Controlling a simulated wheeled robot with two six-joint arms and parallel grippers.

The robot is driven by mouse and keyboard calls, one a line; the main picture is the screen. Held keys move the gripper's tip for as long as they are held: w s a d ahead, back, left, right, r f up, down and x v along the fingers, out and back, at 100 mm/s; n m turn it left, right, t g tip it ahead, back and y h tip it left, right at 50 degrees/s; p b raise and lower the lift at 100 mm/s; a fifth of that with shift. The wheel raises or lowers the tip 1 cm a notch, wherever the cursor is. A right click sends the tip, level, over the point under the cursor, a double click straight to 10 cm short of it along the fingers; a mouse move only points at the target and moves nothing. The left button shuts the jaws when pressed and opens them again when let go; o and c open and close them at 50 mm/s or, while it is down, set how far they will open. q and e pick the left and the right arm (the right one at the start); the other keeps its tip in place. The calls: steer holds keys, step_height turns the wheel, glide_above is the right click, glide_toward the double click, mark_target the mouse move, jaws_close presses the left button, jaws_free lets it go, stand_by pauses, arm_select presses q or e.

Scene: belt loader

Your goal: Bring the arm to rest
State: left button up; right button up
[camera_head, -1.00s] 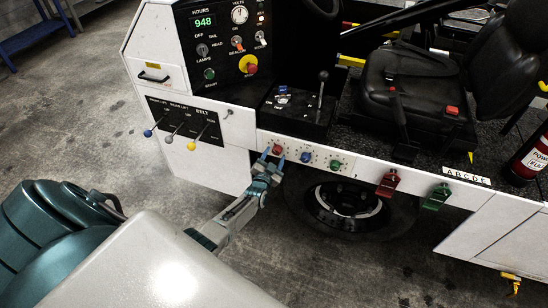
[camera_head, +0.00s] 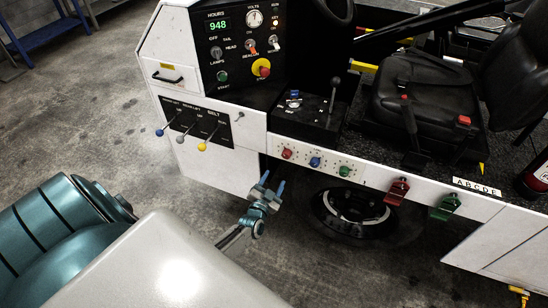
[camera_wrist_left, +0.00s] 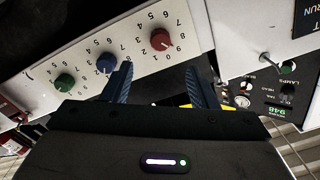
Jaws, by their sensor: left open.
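My left gripper (camera_head: 267,188) is in the head view, in front of the loader's white side panel and below the row of knobs. Its two blue fingers are apart with nothing between them. In the left wrist view the fingers (camera_wrist_left: 158,85) also stand apart and empty. The red knob (camera_head: 287,153), blue knob (camera_head: 315,161) and green knob (camera_head: 344,171) sit on the panel above and right of the gripper, clear of it. The wrist view shows the red knob (camera_wrist_left: 160,39) beyond the gap between the fingers. My right gripper is not in view.
Three belt levers (camera_head: 203,147) stick out of the panel, left of and above the gripper. Red (camera_head: 397,191) and green (camera_head: 445,207) clip-like parts hang on the panel's right. A wheel (camera_head: 350,212) is below. Open concrete floor (camera_head: 105,120) lies to the left.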

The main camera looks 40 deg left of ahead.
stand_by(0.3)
arm_select(q)
steer(key=s+d+f+g+h, duration=0.2)
steer(key=s+d+f+g, duration=0.15)
steer(key=s+f, duration=0.85)
steer(key=s+d+f+g+h, duration=0.2)
steer(key=s+f+g, duration=0.3)
steer(key=s+f, duration=0.6)
steer(key=s+d+f+n+g, duration=0.1)
steer(key=s+f+g, duration=0.3)
steer(key=s, duration=0.9)
steer(key=s+d+f+n+g+b, duration=0.1)
steer(key=s+f+g, duration=0.3)
steer(key=s+f, duration=0.5)
steer(key=s+d, duration=0.1)
steer(key=s, duration=0.3)
steer(key=shift+s+f, duration=0.15)
steer(key=shift+s, duration=0.2)
